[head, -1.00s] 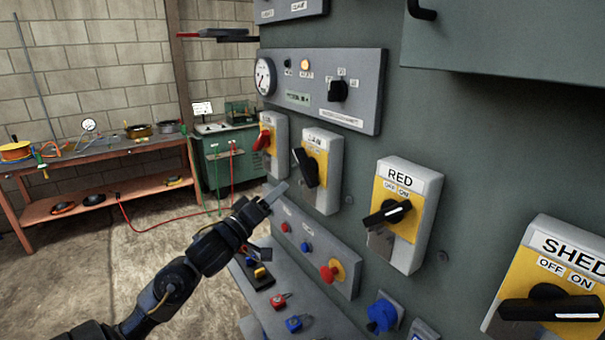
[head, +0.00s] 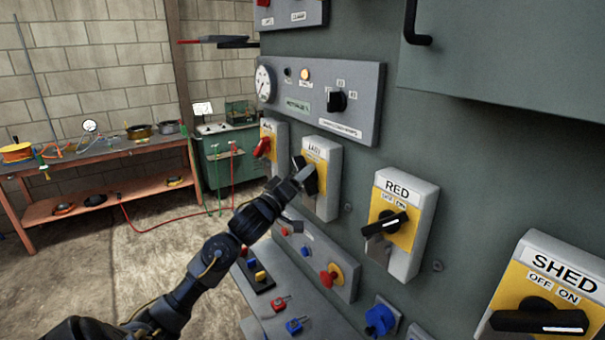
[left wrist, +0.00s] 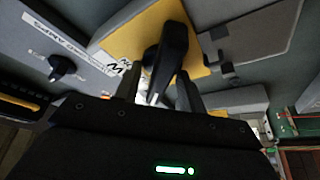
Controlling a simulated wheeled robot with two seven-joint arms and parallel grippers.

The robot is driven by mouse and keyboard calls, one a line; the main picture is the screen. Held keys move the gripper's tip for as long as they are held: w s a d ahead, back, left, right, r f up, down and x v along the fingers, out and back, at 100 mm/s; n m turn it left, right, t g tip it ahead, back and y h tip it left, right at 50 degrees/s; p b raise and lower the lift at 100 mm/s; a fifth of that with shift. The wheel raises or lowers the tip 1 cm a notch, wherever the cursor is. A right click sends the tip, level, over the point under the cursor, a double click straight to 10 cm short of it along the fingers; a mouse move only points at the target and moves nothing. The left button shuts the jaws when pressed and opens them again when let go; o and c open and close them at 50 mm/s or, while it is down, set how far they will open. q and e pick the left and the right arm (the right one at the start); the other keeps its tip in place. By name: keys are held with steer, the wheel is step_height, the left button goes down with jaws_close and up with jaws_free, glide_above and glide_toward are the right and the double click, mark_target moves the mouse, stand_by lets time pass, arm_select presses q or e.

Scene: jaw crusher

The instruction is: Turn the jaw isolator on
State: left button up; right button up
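The jaw isolator (head: 327,199) is a grey box with a yellow plate and black rotary handle, second from the far end of the row; its small label is hard to read. My left gripper (head: 301,178) is at its handle and partly hides it in the head view. In the left wrist view, the black handle (left wrist: 173,45) reaches down between the two fingers of my left gripper (left wrist: 157,90). The fingers look apart, with gaps beside the handle. The handle's exact angle against its marks cannot be read. My right gripper is not in view.
The RED isolator (head: 418,258) and SHED isolator (head: 533,260) stand nearer on the panel. A red-handled isolator (head: 275,160) is just beyond. Below are a red-and-yellow stop button (head: 332,279) and a ledge with padlocks (head: 280,302). The floor at left is open.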

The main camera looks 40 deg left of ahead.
arm_select(q)
steer(key=shift+w, duration=0.1)
jaws_close()
